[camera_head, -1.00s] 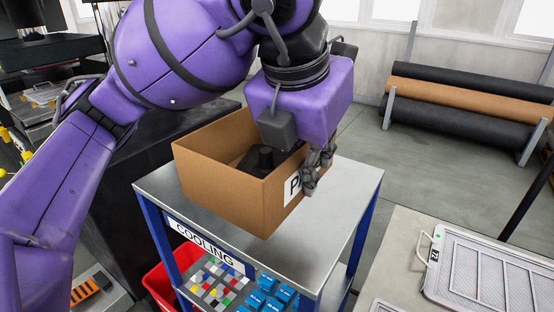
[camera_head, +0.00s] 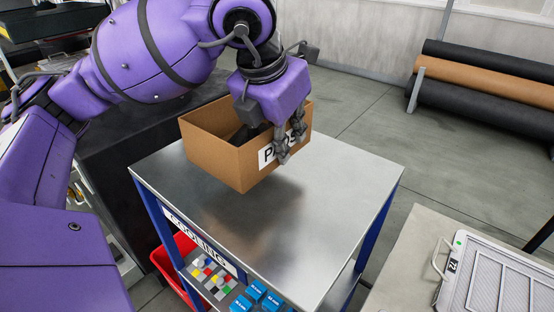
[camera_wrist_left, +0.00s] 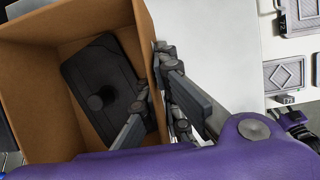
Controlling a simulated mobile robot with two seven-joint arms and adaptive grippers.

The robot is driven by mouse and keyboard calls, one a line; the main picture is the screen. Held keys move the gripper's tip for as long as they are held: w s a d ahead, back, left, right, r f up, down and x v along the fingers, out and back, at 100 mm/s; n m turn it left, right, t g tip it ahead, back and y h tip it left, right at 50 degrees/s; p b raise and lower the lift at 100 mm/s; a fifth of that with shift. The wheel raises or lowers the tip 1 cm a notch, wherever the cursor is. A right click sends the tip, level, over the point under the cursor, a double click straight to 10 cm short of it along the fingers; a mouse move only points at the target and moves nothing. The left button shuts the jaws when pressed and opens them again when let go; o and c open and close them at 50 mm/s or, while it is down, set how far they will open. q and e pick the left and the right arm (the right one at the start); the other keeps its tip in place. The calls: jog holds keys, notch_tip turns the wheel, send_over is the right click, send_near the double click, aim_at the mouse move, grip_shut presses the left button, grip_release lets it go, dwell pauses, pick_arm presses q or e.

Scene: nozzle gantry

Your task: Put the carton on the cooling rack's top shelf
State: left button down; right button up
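The carton (camera_head: 212,158) is an open brown box with a white label on its side. It is over the cooling rack's top shelf (camera_head: 335,200), a bare grey metal sheet on blue legs. A dark shadow under the carton suggests a small gap above the shelf. My left gripper (camera_head: 290,147) is shut on the carton's right wall, one finger inside and one outside. In the left wrist view, the gripper (camera_wrist_left: 163,100) straddles the wall of the carton (camera_wrist_left: 40,95). A black part with a round knob (camera_wrist_left: 102,97) lies inside.
The rack's lower shelf holds blue boxes (camera_head: 257,292) and small coloured pieces (camera_head: 212,275). A red bin (camera_head: 165,262) stands beside the rack. A bench with a framed panel (camera_head: 500,280) is at right. Rolls (camera_head: 490,78) lie at the back. The shelf's front and right are clear.

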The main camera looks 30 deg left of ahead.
pick_arm(q)
jog(key=a+f, duration=0.1)
jog(key=w+a+f, duration=0.1)
jog(key=f, duration=0.1)
jog(key=shift+w+a+f, duration=0.1)
jog(key=shift+a+f, duration=0.2)
jog(key=shift+a, duration=0.1)
notch_tip(320, 180, down, 3)
jog(key=shift+f, duration=0.2)
jog(key=c, duration=2)
grip_release()
jog(key=shift+r, duration=0.5)
jog(key=v, duration=1.1)
jog(key=shift+s+r, duration=0.15)
jog(key=shift+s, duration=0.1)
pick_arm(e)
jog(key=shift+w+r, duration=0.25)
jog(key=shift+r, duration=0.05)
